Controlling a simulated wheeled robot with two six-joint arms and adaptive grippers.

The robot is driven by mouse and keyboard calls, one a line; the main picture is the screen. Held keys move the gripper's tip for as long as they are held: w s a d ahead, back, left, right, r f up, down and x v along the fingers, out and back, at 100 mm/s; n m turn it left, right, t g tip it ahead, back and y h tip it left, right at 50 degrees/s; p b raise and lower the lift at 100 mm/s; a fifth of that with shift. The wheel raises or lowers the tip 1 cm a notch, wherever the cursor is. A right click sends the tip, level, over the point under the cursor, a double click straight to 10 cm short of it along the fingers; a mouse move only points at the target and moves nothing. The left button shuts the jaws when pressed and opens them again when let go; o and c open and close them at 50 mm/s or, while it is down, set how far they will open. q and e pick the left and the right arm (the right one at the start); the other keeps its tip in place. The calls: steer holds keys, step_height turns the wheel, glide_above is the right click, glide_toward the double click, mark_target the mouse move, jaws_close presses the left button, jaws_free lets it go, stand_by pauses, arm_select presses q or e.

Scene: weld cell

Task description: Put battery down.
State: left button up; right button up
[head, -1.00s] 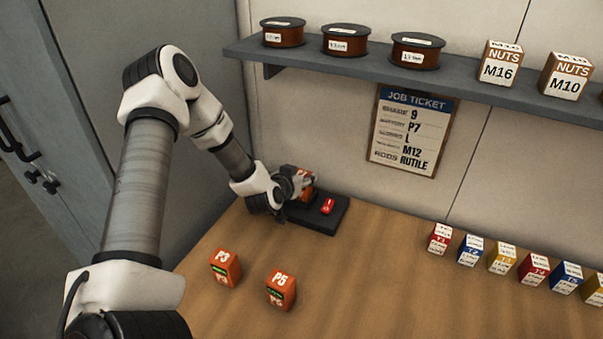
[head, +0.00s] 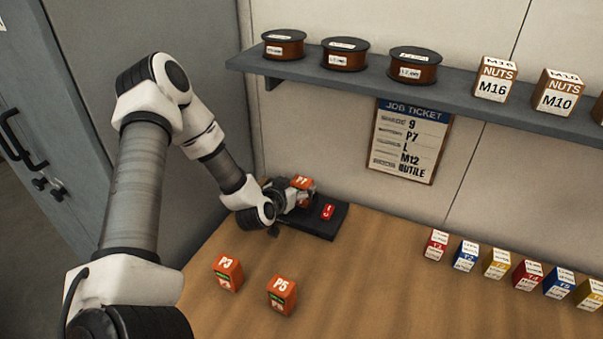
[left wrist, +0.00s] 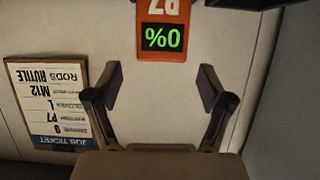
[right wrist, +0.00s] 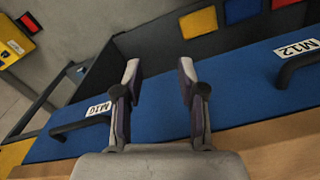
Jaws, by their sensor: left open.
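The orange battery P7 (head: 301,182) stands on the left part of a black base (head: 322,222) at the back of the bench. My left gripper (head: 303,193) is beside it and hides part of it. In the left wrist view, the battery (left wrist: 163,30) shows a green 0% display and sits beyond the fingertips, apart from them. The fingers of my left gripper (left wrist: 160,82) are open with nothing between them. In the right wrist view, my right gripper (right wrist: 160,75) is open and empty above a blue surface.
Orange batteries P3 (head: 227,273) and P5 (head: 281,295) stand on the bench in front. A red piece (head: 327,212) is on the black base. The job ticket (head: 410,140) hangs behind, below a shelf (head: 420,90) with spools and nut boxes. Several small coloured boxes stand right.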

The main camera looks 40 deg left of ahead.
arm_select(q)
steer(key=p+v, duration=0.3)
steer(key=v, duration=0.4)
steer(key=shift+s+r+p, duration=0.2)
steer(key=shift+s+p, duration=0.1)
steer(key=shift+p, duration=0.1)
arm_select(e)
step_height(320, 180, up, 6)
steer(key=shift+f, duration=0.2)
steer(key=shift+s, duration=0.1)
